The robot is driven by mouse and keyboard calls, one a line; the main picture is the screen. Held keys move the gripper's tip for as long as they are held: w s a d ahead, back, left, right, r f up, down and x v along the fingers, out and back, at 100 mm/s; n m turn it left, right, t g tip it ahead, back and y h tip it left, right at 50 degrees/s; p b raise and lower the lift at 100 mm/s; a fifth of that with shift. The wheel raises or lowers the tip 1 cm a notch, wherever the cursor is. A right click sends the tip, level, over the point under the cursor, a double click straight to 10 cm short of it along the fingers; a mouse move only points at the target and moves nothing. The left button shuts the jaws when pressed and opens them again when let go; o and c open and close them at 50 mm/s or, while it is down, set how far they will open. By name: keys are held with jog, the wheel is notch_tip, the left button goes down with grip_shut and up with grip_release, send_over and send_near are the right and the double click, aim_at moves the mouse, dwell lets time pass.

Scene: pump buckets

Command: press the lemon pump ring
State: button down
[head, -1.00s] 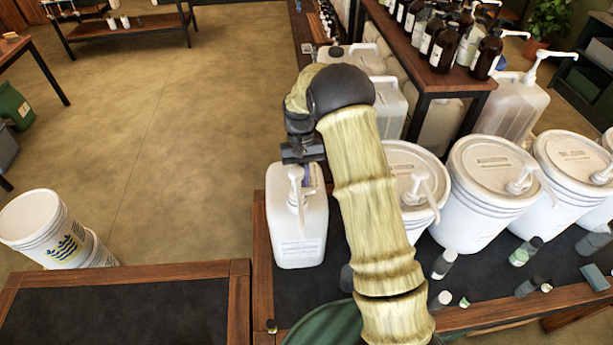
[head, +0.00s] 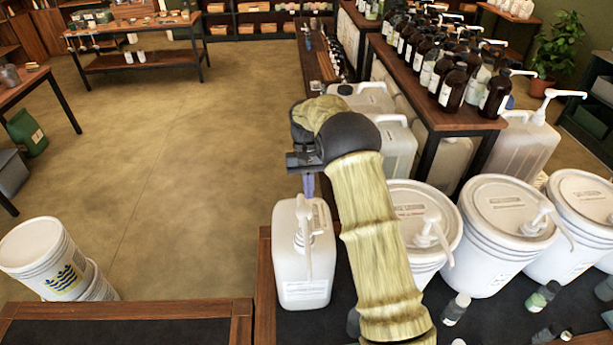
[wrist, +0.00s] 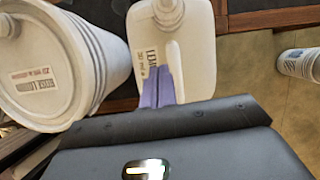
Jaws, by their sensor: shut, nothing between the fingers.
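The lemon jug is a white jug (head: 305,268) with a white pump (head: 304,210) on top, standing at the left end of the dark bench. In the wrist view the jug (wrist: 200,45) shows a label starting "LEM", and its pump (wrist: 166,12) is at the top edge. My gripper (head: 309,188) is shut and empty, with purple fingers pointing down just behind or above the pump head. In the wrist view the fingers (wrist: 157,88) overlap the jug's front beside the spout. I cannot tell whether they touch the pump. A separate ring is not clear.
White pump buckets (head: 500,240) stand in a row to the right, one close to my arm. Small bottles (head: 455,308) stand in front of them. More jugs (head: 398,148) are behind. The floor (head: 170,170) to the left is open, with stacked white buckets (head: 50,262).

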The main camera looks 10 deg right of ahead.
jog(key=v, duration=0.3)
jog(key=b+v, duration=0.1)
jog(key=v, duration=0.1)
jog(key=shift+s+a+r, duration=0.1)
jog(key=shift+s+a, duration=0.15)
jog(key=shift+a, duration=0.05)
jog(key=shift+d, duration=0.1)
jog(key=s+d+f+t+b, duration=0.2)
jog(key=s, duration=0.7)
jog(key=s+d+f+t+b, duration=0.2)
jog(key=s+d, duration=0.1)
jog(key=s, duration=0.6)
jog(key=s+d+f+t+b, duration=0.2)
jog(key=s+t, duration=0.1)
jog(key=s, duration=0.6)
jog(key=shift+s+d+f, duration=0.25)
jog(key=shift+s+d, duration=0.1)
jog(key=shift+d, duration=0.05)
